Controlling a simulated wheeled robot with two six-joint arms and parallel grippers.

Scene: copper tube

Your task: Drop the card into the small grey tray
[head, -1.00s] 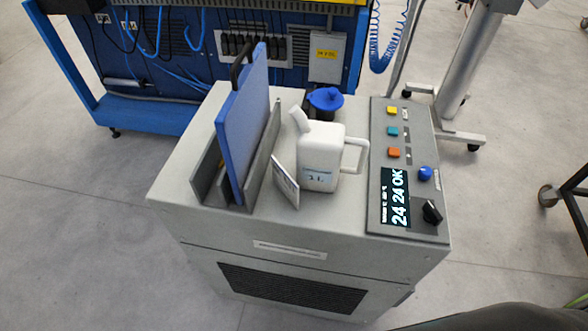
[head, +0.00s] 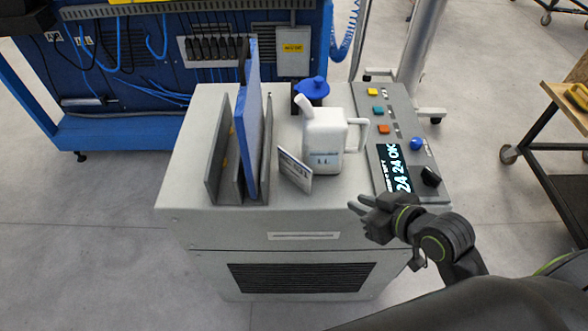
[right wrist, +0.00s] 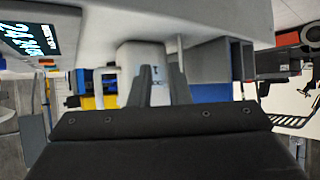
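A small white card (head: 295,172) with a dark blue band leans at a tilt in front of the white jug (head: 323,139), on top of the grey machine cabinet (head: 240,222). My right gripper (head: 357,203) is just in front of the cabinet's front edge, to the right of and below the card, apart from it. Its two fingers are open and empty. In the right wrist view the fingers (right wrist: 161,75) have a gap between them, with the jug beyond; I cannot make out the card there. I cannot make out a small grey tray. My left gripper is out of view.
A grey slotted holder (head: 219,160) with an upright blue board (head: 251,135) stands left of the card. A blue-lidded container (head: 313,90) is behind the jug. A control panel (head: 388,120) with buttons and a display is at right. A wooden-topped cart (head: 565,100) stands far right.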

